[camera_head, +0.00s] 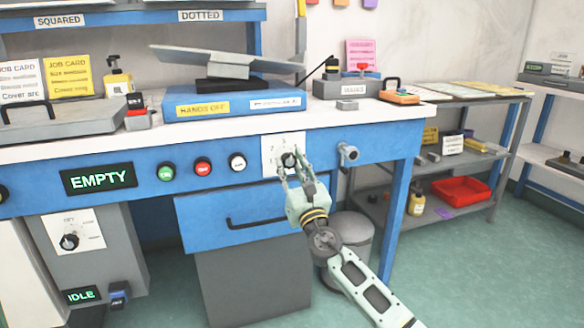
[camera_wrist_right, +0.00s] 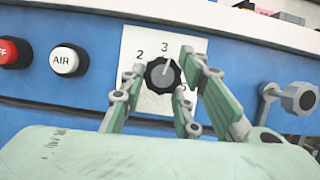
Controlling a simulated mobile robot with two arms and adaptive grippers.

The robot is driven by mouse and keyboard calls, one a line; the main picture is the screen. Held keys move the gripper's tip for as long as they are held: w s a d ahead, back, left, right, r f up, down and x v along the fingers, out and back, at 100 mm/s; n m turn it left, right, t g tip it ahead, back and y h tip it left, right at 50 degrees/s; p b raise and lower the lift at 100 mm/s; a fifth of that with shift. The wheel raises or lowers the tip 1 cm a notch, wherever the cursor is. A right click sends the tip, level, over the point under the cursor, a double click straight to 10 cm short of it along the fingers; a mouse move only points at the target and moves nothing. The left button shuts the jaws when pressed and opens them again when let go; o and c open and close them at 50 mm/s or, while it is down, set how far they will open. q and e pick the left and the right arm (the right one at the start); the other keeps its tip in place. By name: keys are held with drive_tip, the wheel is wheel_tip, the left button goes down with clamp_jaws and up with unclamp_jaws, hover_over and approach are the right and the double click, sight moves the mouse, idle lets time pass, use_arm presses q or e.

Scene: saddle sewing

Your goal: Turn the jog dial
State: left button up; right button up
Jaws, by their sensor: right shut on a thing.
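A round black dial with a pale pointer line (camera_wrist_right: 162,73) sits on a white numbered plate (camera_head: 270,142) on the blue bench front. The pointer aims up near the "3"; a "2" shows at its left. My right gripper (camera_head: 289,168) reaches up to this dial from below. A second black dial (camera_head: 69,241) is on the grey cabinet at the left. My left gripper is out of view.
A green button (camera_head: 166,173), a red button (camera_head: 203,166) and a white AIR button (camera_head: 237,162) lie left of the plate. A grey knob (camera_head: 348,154) sticks out just right of it. Below are a blue drawer (camera_head: 240,205) and a grey bin (camera_head: 350,232).

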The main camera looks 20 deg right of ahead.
drive_tip(key=m+h, duration=0.1)
drive_tip(key=m, duration=0.2)
drive_tip(key=a+m+h, duration=0.1)
drive_tip(key=m+h, duration=0.1)
drive_tip(key=m, duration=0.1)
drive_tip(key=shift+a+f+m+p, duration=0.1)
drive_tip(key=shift+m+p, duration=0.2)
drive_tip(key=shift+p, duration=0.05)
drive_tip(key=shift+a+r+m+g+h+p, duration=0.15)
drive_tip(key=shift+m+g+h+p, duration=0.35)
drive_tip(key=shift+m, duration=0.8)
drive_tip(key=shift+d+r+m+g+h+p, duration=0.1)
drive_tip(key=shift+m+g+h, duration=0.2)
drive_tip(key=shift+m+h, duration=0.75)
drive_tip(key=shift+m+y, duration=0.25)
drive_tip(key=shift+m, duration=0.1)
drive_tip(key=shift+r, duration=0.1)
drive_tip(key=o, duration=1)
drive_tip(key=shift+a, duration=0.1)
drive_tip(key=shift+o, duration=0.2)
drive_tip(key=shift+d, duration=0.2)
drive_tip(key=v, duration=1.2)
drive_tip(key=shift+a, duration=0.15)
